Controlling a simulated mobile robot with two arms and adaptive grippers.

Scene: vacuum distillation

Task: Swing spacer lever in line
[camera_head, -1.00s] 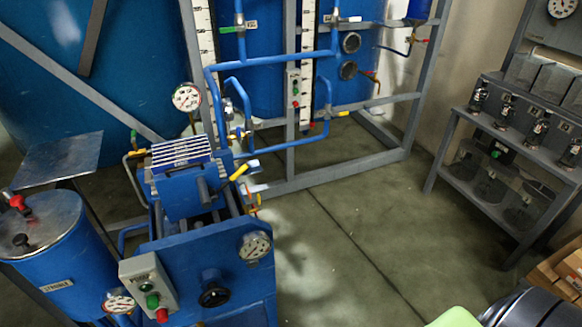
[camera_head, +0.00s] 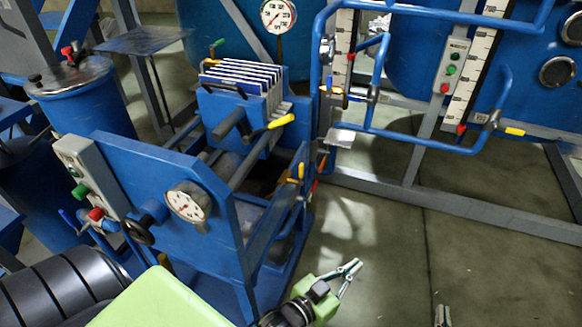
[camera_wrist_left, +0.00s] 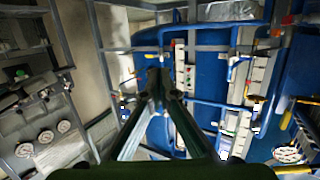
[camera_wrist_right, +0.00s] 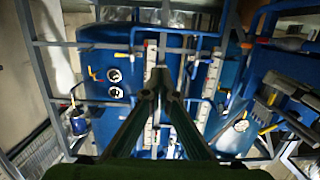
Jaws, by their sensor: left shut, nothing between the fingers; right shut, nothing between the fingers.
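The blue press (camera_head: 170,200) stands at the left of the head view, with a stack of white-edged plates (camera_head: 240,77) on top. A lever with a yellow handle (camera_head: 268,128) sticks out to the right just below the plates, at an angle. Another yellow handle (camera_head: 301,171) is lower on the press's right side. I cannot tell for certain which is the spacer lever. My left gripper (camera_head: 352,267) is shut and empty, right of the press and apart from it. My right gripper (camera_head: 441,312) is shut and empty at the bottom edge, only its tip showing.
Blue pipes (camera_head: 410,142) and a grey frame (camera_head: 460,205) stand behind and right of the press. A pressure gauge (camera_head: 278,15) rises behind the plates. A control box (camera_head: 85,175) and a blue pot (camera_head: 85,95) are at left. The floor (camera_head: 400,250) right of the press is clear.

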